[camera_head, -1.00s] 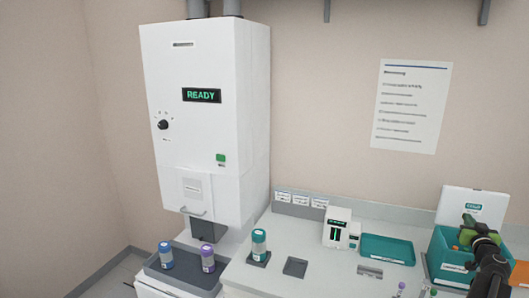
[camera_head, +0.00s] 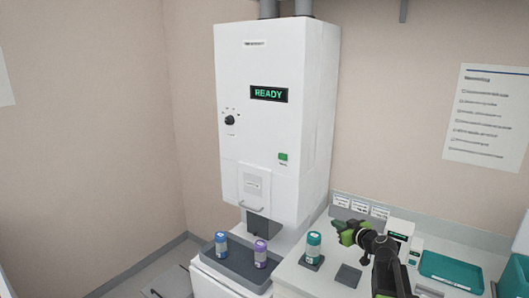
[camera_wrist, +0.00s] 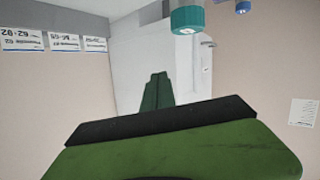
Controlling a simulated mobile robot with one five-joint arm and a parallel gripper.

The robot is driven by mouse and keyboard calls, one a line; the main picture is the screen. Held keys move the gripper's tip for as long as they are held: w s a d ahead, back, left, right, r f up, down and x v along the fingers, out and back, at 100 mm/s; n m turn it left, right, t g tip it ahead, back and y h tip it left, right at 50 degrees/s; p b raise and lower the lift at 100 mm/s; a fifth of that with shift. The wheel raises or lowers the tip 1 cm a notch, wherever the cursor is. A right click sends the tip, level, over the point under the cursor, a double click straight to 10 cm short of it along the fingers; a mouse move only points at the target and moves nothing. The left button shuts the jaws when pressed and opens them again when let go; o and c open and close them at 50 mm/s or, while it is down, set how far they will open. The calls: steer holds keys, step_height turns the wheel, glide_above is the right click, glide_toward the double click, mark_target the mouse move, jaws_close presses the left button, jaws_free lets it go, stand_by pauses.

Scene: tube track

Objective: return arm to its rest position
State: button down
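My gripper (camera_head: 343,232), green with a dark arm behind it, is raised above the counter at the right of the teal-capped canister (camera_head: 313,246). In the wrist view my gripper (camera_wrist: 155,100) shows as a wide green and black part with a narrower green part beyond it. I see nothing held in it, but the gap between its fingers cannot be made out. The canister stands upright on a dark square pad and also appears upside down at the top of the wrist view (camera_wrist: 187,15).
A white cabinet (camera_head: 265,160) reading READY stands on the left. Blue (camera_head: 221,245) and purple (camera_head: 260,254) canisters stand on the dark tray (camera_head: 232,268) below it. A small white device (camera_head: 400,232) and a teal tray (camera_head: 450,272) are at right. A dark square recess (camera_head: 348,276) lies near my arm.

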steer(key=s+a+f+n+g+y, duration=0.1)
steer(key=s+a+f+g, duration=0.25)
steer(key=a, duration=0.65)
steer(key=s+a+f+n+g, duration=0.25)
steer(key=s+a+f, duration=0.25)
steer(key=a, duration=0.5)
steer(key=s+a+f+m+g, duration=0.1)
steer(key=s+a+f+g, duration=0.1)
steer(key=s+f+g, duration=0.3)
steer(key=s+d+f+m+g+h, duration=0.2)
steer(key=s+d+m+h, duration=0.3)
steer(key=s+d+m, duration=0.3)
steer(key=s+f, duration=0.1)
steer(key=s, duration=0.3)
steer(key=shift+s+d+f+g+h, duration=0.15)
steer(key=shift+s+d+g+h, duration=0.15)
steer(key=shift+s+g, duration=0.1)
steer(key=shift+w, duration=0.1)
